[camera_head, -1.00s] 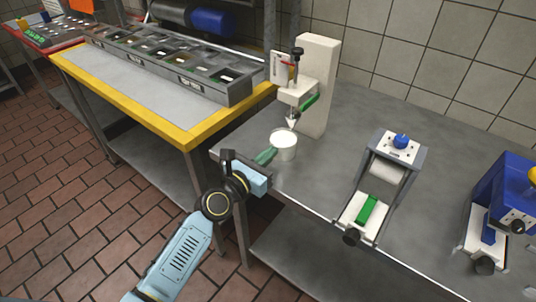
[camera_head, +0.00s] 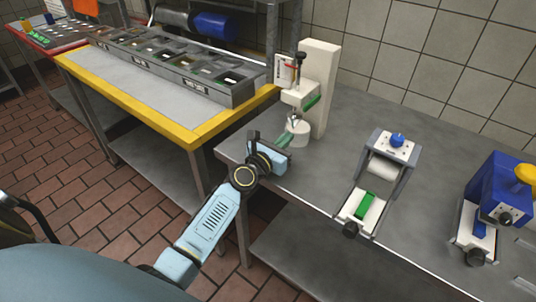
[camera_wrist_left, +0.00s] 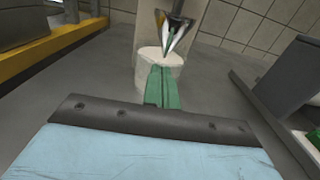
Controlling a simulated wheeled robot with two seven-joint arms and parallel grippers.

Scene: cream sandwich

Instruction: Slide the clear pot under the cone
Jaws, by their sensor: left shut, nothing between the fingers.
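The pot (camera_head: 299,130) is a small round container, whitish in the head view, standing on the grey table at the foot of the white dispenser (camera_head: 318,85). The dispenser's metal cone (camera_head: 294,117) points down just above the pot's rim. In the left wrist view the cone (camera_wrist_left: 174,36) hangs over the pot (camera_wrist_left: 150,58), tip near its right part. My left gripper (camera_head: 284,139) is shut and empty, its green fingers at the pot's near side; they show against the pot in the left wrist view (camera_wrist_left: 161,88). Whether they touch it I cannot tell. My right gripper is out of view.
A white press with a green pad (camera_head: 366,206) stands to the right on the table (camera_head: 300,180). A blue machine (camera_head: 497,190) is farther right. A yellow-edged table (camera_head: 190,138) with a tray rack (camera_head: 180,70) is at left.

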